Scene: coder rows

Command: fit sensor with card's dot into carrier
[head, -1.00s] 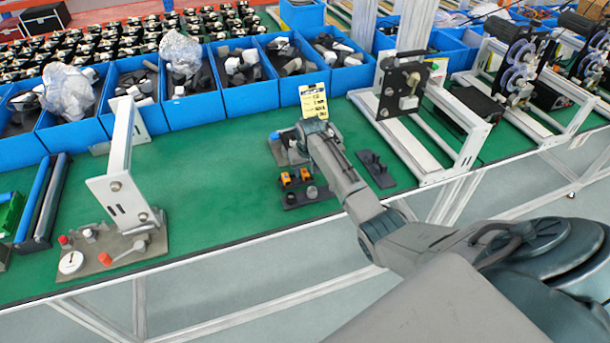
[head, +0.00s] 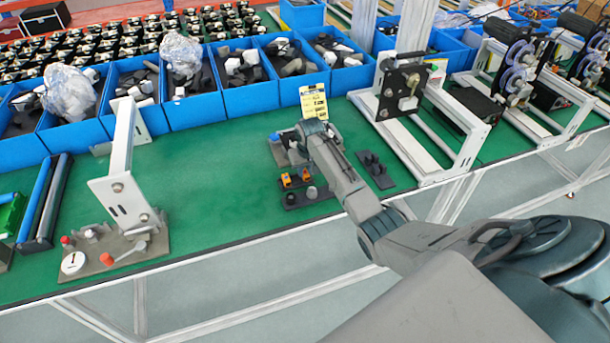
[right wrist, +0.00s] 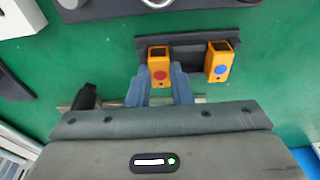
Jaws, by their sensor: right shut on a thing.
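Two orange sensors stand side by side at a dark holder (right wrist: 190,44) on the green table. One has a red dot (right wrist: 160,72), the other a blue dot (right wrist: 219,64). My right gripper (right wrist: 166,84) has its fingers on both sides of the red-dot sensor and is shut on it. In the head view my right gripper (head: 300,146) reaches down near the orange sensors, its fingertips partly hidden. A yellow card (head: 313,101) stands behind it; its dot is too small to make out. I cannot tell which dark part is the carrier. My left gripper is out of view.
Blue bins (head: 195,108) with parts line the back. A white-framed fixture (head: 120,200) stands at left and a taller one (head: 430,130) at right. A dark bracket (head: 376,170) lies right of my gripper. The green table (head: 215,175) left of it is clear.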

